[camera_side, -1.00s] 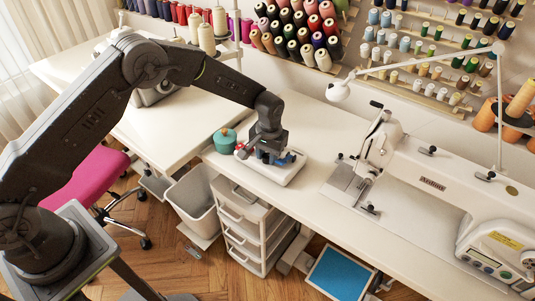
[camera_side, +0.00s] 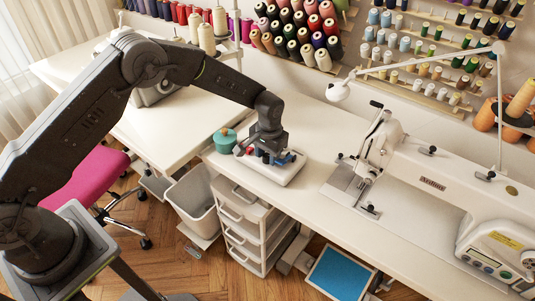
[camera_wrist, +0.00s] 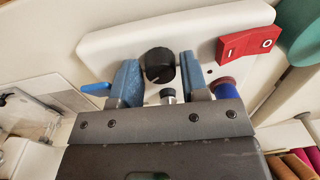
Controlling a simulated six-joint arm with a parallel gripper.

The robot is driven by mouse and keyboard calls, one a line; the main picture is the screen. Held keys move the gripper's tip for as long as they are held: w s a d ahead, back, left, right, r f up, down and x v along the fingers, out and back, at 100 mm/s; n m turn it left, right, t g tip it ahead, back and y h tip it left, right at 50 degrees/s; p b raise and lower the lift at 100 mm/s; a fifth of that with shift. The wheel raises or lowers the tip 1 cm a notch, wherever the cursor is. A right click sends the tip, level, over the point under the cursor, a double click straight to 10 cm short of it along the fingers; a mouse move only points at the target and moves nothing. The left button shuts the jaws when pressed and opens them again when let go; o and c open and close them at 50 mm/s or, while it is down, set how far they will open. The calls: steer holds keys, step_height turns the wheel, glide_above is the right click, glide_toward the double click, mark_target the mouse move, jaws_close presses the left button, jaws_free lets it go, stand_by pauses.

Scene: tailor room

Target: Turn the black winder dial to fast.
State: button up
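The black winder dial (camera_wrist: 159,65) is a round knob on a white panel (camera_wrist: 110,45) in the wrist view. A small pale mark shows on its lower left edge; no "fast" label is readable. My gripper (camera_wrist: 158,62) is open, with one blue finger on each side of the dial and a visible gap on both sides. In the side view my gripper (camera_side: 268,155) points down over the white winder unit (camera_side: 285,174), and the dial cannot be made out there.
A red rocker switch (camera_wrist: 248,45), a blue lever (camera_wrist: 96,88), a silver knob (camera_wrist: 167,96) and a blue-and-red cylinder (camera_wrist: 226,88) sit close around the fingers. A teal pot (camera_side: 224,141) stands left of the unit. A sewing machine (camera_side: 430,185) stands to the right, with clear table between.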

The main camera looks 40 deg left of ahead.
mark_target(268, 156)
steer(key=shift+o, duration=1.3)
steer(key=shift+d+r, duration=0.15)
steer(key=shift+r, duration=3.85)
